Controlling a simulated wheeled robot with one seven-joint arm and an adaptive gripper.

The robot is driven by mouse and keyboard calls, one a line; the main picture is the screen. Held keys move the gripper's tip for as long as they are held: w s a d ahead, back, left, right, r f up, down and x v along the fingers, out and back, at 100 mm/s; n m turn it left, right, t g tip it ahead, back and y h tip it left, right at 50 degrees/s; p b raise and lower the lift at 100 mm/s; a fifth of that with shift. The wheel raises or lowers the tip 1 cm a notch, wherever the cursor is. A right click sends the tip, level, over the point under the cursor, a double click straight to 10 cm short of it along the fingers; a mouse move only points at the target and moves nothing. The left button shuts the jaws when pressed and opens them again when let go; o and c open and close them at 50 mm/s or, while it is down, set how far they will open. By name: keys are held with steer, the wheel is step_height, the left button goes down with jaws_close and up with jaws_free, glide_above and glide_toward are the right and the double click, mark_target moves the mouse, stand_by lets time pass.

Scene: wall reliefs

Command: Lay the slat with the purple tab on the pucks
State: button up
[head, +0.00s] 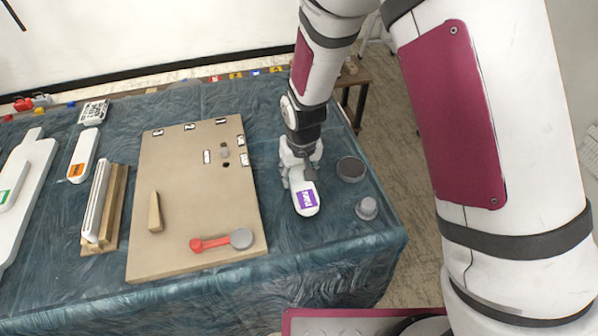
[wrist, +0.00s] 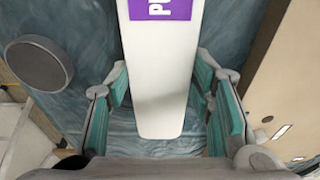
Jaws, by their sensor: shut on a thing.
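The white slat (head: 309,212) with the purple tab (head: 305,198) is in my gripper (head: 300,172), over the right part of the table. In the wrist view the slat (wrist: 162,80) runs lengthwise between the two teal-padded fingers (wrist: 162,92), its purple tab at the top edge. How high the slat is above the cloth is hard to tell. A dark round puck (head: 351,167) lies right of my gripper and also shows in the wrist view (wrist: 38,62). A lighter grey puck (head: 367,208) stands nearer the table's right edge. Both are bare and apart from the slat.
A tan board (head: 185,185) with a wooden wedge (head: 155,212) and a red-handled grey disc (head: 240,239) lies to the left. Beyond it are a wooden rack with a white slat (head: 97,205) and an orange-tabbed slat (head: 84,155). Blue cloth is free around the pucks.

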mark_target(301, 181)
steer(key=shift+f, duration=0.6)
steer(key=o, duration=1.3)
steer(key=shift+c, duration=0.2)
steer(key=s+d+r, duration=0.2)
steer(key=d+r, duration=0.1)
steer(key=r, duration=0.7)
steer(key=s+d+r, duration=0.1)
steer(key=d+r, duration=0.2)
steer(key=r, duration=0.7)
steer(key=s+d+r+m+t, duration=0.1)
steer(key=s+d+r, duration=0.5)
steer(key=s, duration=0.3)
steer(key=s+d+r+m+t, duration=0.1)
steer(key=s+d+r+m, duration=0.1)
steer(key=s+d+r, duration=0.5)
steer(key=shift+s+d+t+h, duration=0.35)
steer(key=shift+s+d, duration=0.35)
steer(key=shift+s, duration=1.05)
